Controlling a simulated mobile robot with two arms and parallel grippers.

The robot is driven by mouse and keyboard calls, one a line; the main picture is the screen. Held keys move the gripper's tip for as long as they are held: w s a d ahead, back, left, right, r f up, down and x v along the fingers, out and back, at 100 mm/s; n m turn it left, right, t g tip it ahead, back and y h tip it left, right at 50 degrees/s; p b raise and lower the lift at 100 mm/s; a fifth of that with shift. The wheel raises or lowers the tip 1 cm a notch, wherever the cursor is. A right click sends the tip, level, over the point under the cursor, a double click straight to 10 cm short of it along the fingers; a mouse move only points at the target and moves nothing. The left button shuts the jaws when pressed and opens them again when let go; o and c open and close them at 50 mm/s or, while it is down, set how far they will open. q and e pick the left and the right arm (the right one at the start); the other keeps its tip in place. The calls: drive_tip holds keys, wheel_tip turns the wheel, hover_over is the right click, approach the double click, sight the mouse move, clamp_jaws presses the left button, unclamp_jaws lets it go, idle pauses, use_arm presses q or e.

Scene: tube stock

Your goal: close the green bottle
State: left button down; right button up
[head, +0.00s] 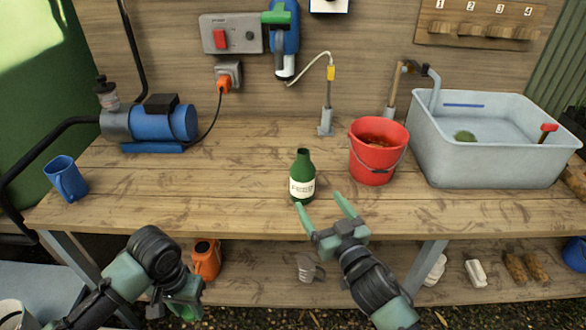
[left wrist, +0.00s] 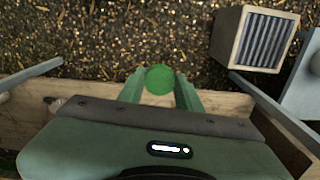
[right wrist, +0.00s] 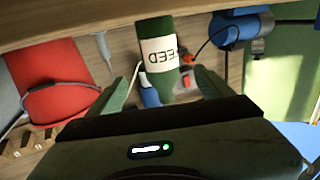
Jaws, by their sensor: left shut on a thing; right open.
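The green bottle (head: 302,178), with a pale label, stands upright on the workbench near its front edge. No cap shows on its neck. It also shows in the right wrist view (right wrist: 155,28). My right gripper (head: 320,202) is open and empty, its fingertips at the bench front edge just before the bottle. My left gripper (left wrist: 159,88) is shut on a round green cap (left wrist: 159,79), held low in front of the bench.
A red bucket (head: 372,165) stands right of the bottle, with a grey basin (head: 470,160) beyond. A blue mug (head: 66,180) and blue pump (head: 160,123) are at the left. An orange jug (head: 206,262) is on the lower shelf. The bench left of the bottle is clear.

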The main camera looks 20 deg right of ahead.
sight(307, 183)
use_arm(q)
drive_tip(key=shift+r, duration=0.1)
use_arm(e)
drive_tip(key=shift+r, duration=0.15)
use_arm(q)
drive_tip(key=shift+s+d+r, duration=0.1)
drive_tip(key=shift+s+r, duration=0.1)
drive_tip(key=shift+s, duration=0.25)
use_arm(e)
drive_tip(key=shift+s+r, duration=0.2)
drive_tip(key=shift+s, duration=0.3)
use_arm(q)
drive_tip(key=shift+w+r+p, duration=0.1)
drive_tip(key=shift+r+p, duration=0.15)
drive_tip(key=shift+p, duration=0.05)
use_arm(e)
drive_tip(key=shift+w+a+f, duration=0.1)
drive_tip(key=shift+w+a, duration=0.1)
drive_tip(key=shift+w, duration=1.55)
drive_tip(key=shift+w+a+f, duration=0.1)
drive_tip(key=shift+w+a, duration=0.05)
drive_tip(key=shift+w, duration=1.6)
drive_tip(key=shift+w, duration=0.25)
drive_tip(key=w, duration=0.4)
drive_tip(key=shift+w+a+f, duration=0.35)
drive_tip(key=shift+w, duration=0.05)
use_arm(q)
drive_tip(key=shift+r, duration=0.1)
